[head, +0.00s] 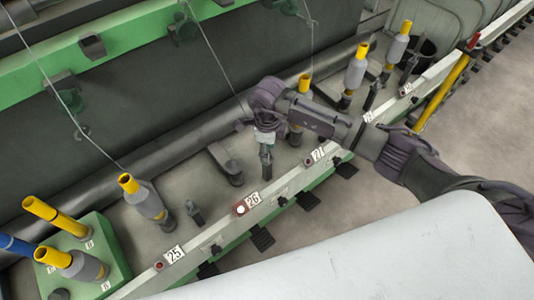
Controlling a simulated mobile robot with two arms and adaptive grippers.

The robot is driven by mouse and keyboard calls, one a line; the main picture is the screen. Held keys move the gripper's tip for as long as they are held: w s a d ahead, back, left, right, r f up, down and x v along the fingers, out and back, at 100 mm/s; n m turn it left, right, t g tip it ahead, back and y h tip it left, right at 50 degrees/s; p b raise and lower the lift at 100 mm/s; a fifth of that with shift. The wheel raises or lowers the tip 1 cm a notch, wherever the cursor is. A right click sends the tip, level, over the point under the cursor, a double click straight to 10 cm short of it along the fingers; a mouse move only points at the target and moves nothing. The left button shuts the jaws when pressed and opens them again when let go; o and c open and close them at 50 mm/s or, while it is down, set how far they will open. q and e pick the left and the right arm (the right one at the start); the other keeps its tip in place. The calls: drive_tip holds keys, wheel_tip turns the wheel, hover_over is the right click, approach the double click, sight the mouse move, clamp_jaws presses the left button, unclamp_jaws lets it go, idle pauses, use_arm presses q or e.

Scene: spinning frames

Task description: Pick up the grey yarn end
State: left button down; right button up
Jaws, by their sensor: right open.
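A thin grey yarn (212,48) comes down from the upper middle of the head view to the wrist of my right arm. Its lower end is hidden or too fine to make out there. My right gripper (262,136) points down above a bare dark spindle (266,164) near label 26. The jaws are open and small in the picture; I see no yarn between them. My left gripper is not in view.
Another yarn (62,98) runs to a grey bobbin with a yellow top (146,200). More bobbins (357,68) stand along the rail to the right. A green block (112,262) holds spare bobbins at the lower left. A pale surface (400,255) fills the lower right.

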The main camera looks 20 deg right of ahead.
drive_tip(key=shift+c, duration=0.3)
drive_tip(key=c, duration=0.8)
